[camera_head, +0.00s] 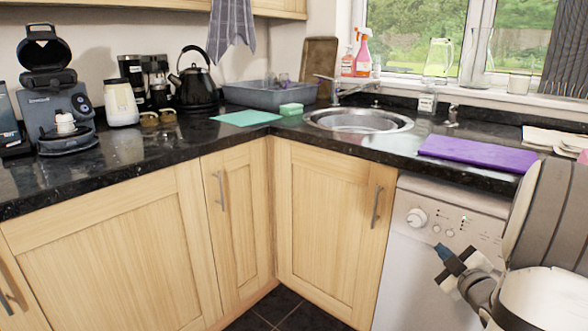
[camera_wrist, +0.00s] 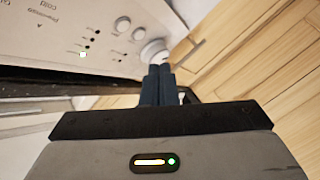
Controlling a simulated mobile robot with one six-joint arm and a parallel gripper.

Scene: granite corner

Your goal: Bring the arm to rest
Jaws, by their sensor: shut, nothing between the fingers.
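My gripper (camera_head: 443,251) is at the lower right of the head view, in front of the white washing machine (camera_head: 418,277) and below the worktop edge. Its two dark fingers are together with nothing between them. In the wrist view the closed fingers (camera_wrist: 159,72) point toward the machine's round dial (camera_wrist: 153,52). The washing machine's control panel (camera_wrist: 75,35) fills the upper left there. I cannot tell the exact gap between the fingertips and the machine. My arm comes in from the right edge of the head view.
The black granite worktop (camera_head: 172,166) runs along both walls. Above the machine lie a purple mat (camera_head: 478,153) and some papers (camera_head: 555,140). The sink (camera_head: 358,121) is in the corner. Wooden cupboards (camera_head: 325,225) with bar handles stand left of the machine. Dark floor shows at bottom centre.

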